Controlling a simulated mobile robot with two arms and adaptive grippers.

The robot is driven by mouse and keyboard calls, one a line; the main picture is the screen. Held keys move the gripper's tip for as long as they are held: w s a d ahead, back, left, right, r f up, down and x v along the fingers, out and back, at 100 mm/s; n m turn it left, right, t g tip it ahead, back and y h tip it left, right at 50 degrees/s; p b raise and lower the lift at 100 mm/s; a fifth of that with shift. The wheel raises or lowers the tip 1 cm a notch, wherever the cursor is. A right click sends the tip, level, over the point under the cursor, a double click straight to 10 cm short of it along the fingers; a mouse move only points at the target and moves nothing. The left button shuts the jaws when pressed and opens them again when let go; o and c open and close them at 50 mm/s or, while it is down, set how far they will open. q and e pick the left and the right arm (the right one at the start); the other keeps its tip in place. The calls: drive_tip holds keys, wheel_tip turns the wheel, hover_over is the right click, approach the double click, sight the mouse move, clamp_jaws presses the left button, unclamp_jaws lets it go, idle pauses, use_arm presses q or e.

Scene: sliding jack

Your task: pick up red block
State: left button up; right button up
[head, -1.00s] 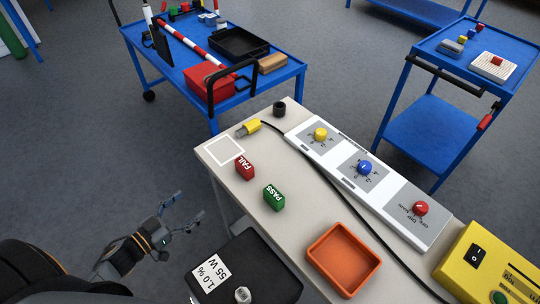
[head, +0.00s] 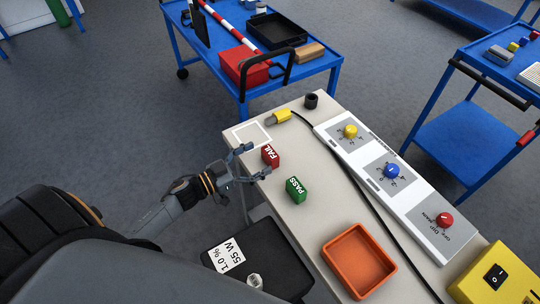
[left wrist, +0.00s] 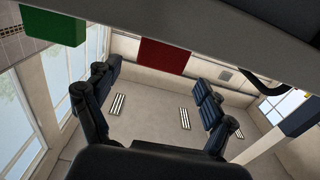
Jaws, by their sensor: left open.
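The red block (head: 270,156), marked FAIL, rests on the light table (head: 322,222) near its left edge. It also shows in the left wrist view (left wrist: 166,57), beyond the fingertips and between their lines. My left gripper (head: 252,162) is at the table's left edge, just left of the red block. Its two fingers are spread and point toward the block, with nothing held between them. My right gripper is in no view.
A green PASS block (head: 297,190) stands close to the right of the red block and also shows in the left wrist view (left wrist: 52,24). An orange tray (head: 336,277), a knob panel (head: 418,207) and a black cable lie farther right. A white square outline (head: 240,142) is behind.

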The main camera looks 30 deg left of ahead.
sight(266, 154)
use_arm(q)
drive_tip(key=shift+x, duration=1.6)
drive_tip(key=c, duration=1.2)
drive_tip(key=shift+s, duration=0.1)
drive_tip(key=shift+c, duration=0.2)
drive_tip(key=shift+r, duration=0.1)
